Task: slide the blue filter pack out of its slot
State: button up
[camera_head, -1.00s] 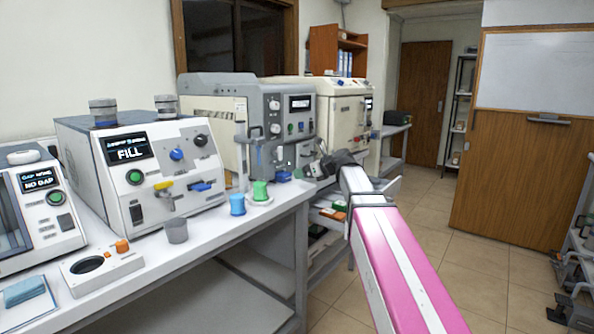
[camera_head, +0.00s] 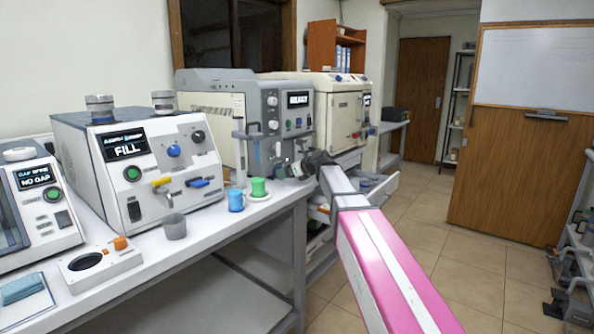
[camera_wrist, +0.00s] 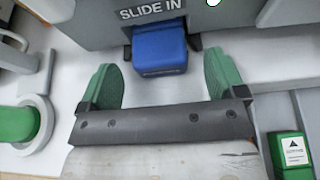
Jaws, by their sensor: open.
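The blue filter pack (camera_wrist: 159,50) sits in a slot of a grey machine, under the lettering "SLIDE IN" in the wrist view. Its near end sticks out over the white surface. My gripper (camera_wrist: 160,72) is open, with one green finger on each side of the pack's near end. Gaps show between both fingers and the pack, and nothing is held. In the head view my gripper (camera_head: 290,170) is at the front of the grey machine (camera_head: 265,115). The pack cannot be made out clearly there.
A green cup (camera_head: 258,187) and a blue cup (camera_head: 236,201) stand on the bench left of my gripper. A green labelled box (camera_wrist: 291,155) is at lower right in the wrist view.

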aim_at(304, 184)
jog(key=shift+x, duration=1.3)
jog(key=c, duration=1.1)
jog(key=shift+s+d, duration=0.1)
jog(key=shift+s+d, duration=1)
jog(key=shift+d, duration=0.3)
jog(key=shift+s+d, duration=1)
jog(key=shift+d, duration=0.25)
jog(key=shift+s+d, duration=1)
jog(key=shift+d, duration=0.3)
jog(key=o, duration=1.1)
